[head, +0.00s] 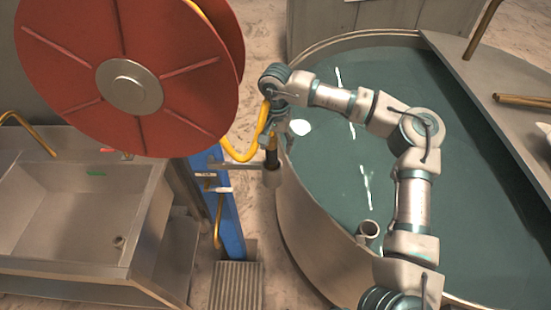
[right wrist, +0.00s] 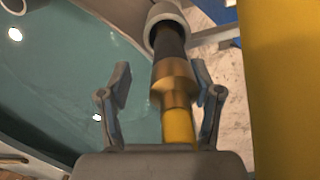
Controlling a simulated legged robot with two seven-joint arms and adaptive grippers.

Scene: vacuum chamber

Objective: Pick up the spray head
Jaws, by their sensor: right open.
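The spray head (right wrist: 172,62) has a dark grip and a brass collar with a yellow end below it. Its far end sits in a round grey holder (right wrist: 166,20). In the head view the dark part of the spray head (head: 271,158) stands upright in the holder (head: 272,178), beside the blue post. My right gripper (head: 272,130) is over its top end. In the right wrist view my right gripper (right wrist: 160,88) is open, with one finger on each side of the brass collar. Gaps show between fingers and collar. My left gripper is not in view.
A yellow hose (head: 245,153) loops down from the large red reel (head: 180,85) close to my right gripper. A round tank of greenish water (head: 330,190) lies to the right, under my right arm. A metal sink (head: 70,205) stands at left. The blue post (head: 230,220) is near.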

